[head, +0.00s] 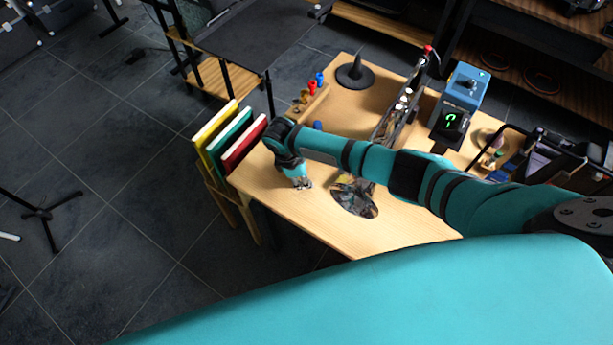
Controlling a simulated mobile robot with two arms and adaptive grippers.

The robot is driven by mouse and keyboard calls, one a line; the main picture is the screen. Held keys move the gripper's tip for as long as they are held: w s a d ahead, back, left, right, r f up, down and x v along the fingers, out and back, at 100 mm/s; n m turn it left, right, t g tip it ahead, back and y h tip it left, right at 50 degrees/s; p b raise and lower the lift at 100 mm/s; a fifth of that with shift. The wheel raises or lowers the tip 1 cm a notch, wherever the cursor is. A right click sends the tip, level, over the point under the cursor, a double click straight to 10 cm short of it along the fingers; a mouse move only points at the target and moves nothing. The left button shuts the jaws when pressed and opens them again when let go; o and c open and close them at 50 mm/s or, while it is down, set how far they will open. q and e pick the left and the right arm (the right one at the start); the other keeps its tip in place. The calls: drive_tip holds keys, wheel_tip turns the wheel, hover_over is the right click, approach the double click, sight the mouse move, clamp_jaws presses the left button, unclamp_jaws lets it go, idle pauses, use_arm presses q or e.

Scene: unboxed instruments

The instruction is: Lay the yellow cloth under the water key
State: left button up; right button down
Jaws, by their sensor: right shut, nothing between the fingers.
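A wooden rack at the table's left edge holds three flat upright pieces. The yellow one (213,124) is leftmost; I cannot tell whether it is the cloth or a folder. A shiny instrument (399,108) stands on the table, partly hidden behind my right arm. A reflective bell-like part (356,198) shows below the arm. I cannot make out the water key. My right gripper (302,184) is shut and empty, pointing down over the table's left part, right of the rack and left of the bell-like part. My left gripper is not in view.
Green (230,132) and red (245,144) pieces stand beside the yellow one. A black cone (355,73), several small coloured-top items (309,93) and a blue device (464,88) occupy the table's back. The table's front left (290,211) is bare.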

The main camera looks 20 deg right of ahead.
drive_tip(key=v, duration=0.4)
drive_tip(key=shift+w+r, duration=0.1)
drive_tip(key=shift+r, duration=0.25)
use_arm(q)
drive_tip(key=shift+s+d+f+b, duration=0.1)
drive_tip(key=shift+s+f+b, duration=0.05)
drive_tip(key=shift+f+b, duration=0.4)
use_arm(e)
drive_tip(key=shift+s+v, duration=0.2)
drive_tip(key=shift+v, duration=2.15)
